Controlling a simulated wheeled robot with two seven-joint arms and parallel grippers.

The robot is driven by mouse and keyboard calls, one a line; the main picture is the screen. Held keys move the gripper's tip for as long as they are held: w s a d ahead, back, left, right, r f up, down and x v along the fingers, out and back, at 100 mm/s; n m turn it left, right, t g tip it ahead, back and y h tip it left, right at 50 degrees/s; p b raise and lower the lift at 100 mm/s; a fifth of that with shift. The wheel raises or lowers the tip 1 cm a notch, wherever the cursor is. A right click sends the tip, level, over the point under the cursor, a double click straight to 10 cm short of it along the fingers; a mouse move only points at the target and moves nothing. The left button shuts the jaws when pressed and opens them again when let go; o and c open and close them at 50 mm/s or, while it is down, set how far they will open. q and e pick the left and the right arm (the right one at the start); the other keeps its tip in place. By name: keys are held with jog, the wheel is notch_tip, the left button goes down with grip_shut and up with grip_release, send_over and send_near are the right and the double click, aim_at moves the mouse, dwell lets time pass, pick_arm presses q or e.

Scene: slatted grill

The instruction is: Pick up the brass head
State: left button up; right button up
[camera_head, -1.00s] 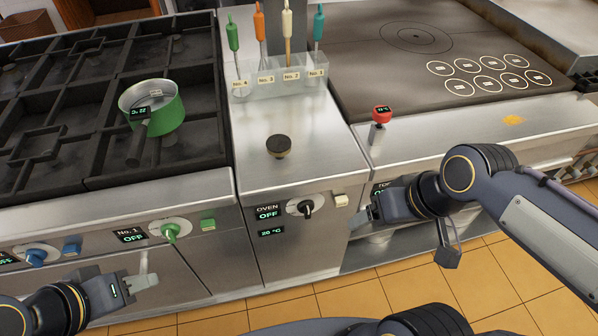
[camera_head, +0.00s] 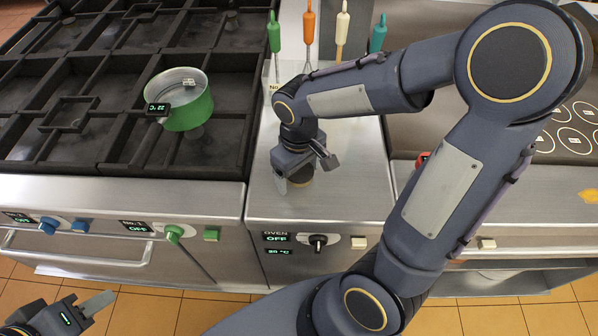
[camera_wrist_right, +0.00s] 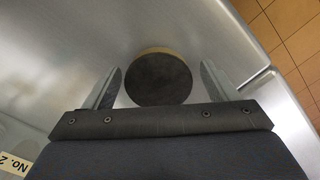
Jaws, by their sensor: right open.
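The brass head (camera_wrist_right: 158,78) is a round piece with a dark flat top and a brass-coloured rim. It rests on the steel counter, and the head view shows part of it (camera_head: 302,177) under my right gripper. My right gripper (camera_head: 304,172) is open over it, pointing down. In the right wrist view the head lies between the two fingers, with a gap on each side. My left gripper (camera_head: 98,303) is low at the left, in front of the stove and away from the head; whether its jaws are open is unclear.
A green pot (camera_head: 186,108) stands on the black burner grate (camera_head: 75,110) at the left. Tools with green, orange (camera_head: 309,27), cream and teal handles stand behind my right arm. An oven knob (camera_head: 317,241) sits on the front panel. Counter left of my gripper is clear.

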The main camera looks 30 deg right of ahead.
jog(key=shift+d+f, duration=0.1)
jog(key=shift+f, duration=0.5)
jog(key=c, duration=1.2)
jog(key=shift+r, duration=0.2)
